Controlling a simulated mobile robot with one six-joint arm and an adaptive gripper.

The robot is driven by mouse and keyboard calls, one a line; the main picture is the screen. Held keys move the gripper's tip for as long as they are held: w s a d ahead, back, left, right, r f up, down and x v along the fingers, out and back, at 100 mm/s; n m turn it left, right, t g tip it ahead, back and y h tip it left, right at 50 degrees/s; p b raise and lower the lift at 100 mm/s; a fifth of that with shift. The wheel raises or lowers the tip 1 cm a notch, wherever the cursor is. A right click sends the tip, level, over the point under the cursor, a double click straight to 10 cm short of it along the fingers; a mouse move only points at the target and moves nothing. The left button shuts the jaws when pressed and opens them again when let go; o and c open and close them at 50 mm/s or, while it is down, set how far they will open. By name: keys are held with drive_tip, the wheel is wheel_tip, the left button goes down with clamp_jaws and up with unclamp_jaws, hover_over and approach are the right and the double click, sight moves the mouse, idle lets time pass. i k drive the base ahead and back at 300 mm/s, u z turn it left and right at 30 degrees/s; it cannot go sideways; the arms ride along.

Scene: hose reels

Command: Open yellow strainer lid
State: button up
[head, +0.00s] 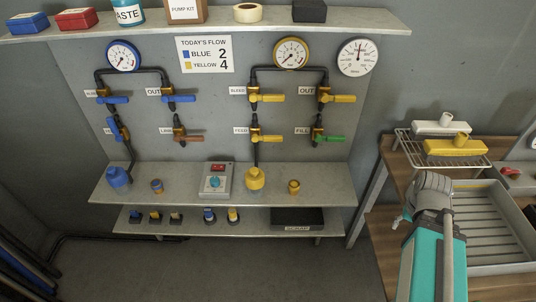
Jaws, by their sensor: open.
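The yellow strainer (254,180) is a squat yellow pot on the middle shelf, right of the grey switch box. It sits below the yellow-handled feed valve, at the foot of a dark pipe. Its top looks covered; at this size I cannot make out the lid's edge or how it is fastened. A similar blue strainer (118,177) stands at the left end of the same shelf. My arm is folded at the lower right, well away from the yellow strainer. I cannot make out my gripper's jaws in this view.
A small yellow fitting (293,187) and the switch box (216,181) flank the yellow strainer. The lower shelf (260,217) holds small parts and a black scrap tray (297,218). A wooden bench with a wire rack (406,147) and a grey tray (492,187) stands right.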

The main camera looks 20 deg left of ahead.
sight(255, 176)
drive_tip(key=u, duration=1.15)
drive_tip(key=k, duration=0.55)
drive_tip(key=u, duration=0.25)
drive_tip(key=i, duration=0.5)
drive_tip(key=z, duration=0.05)
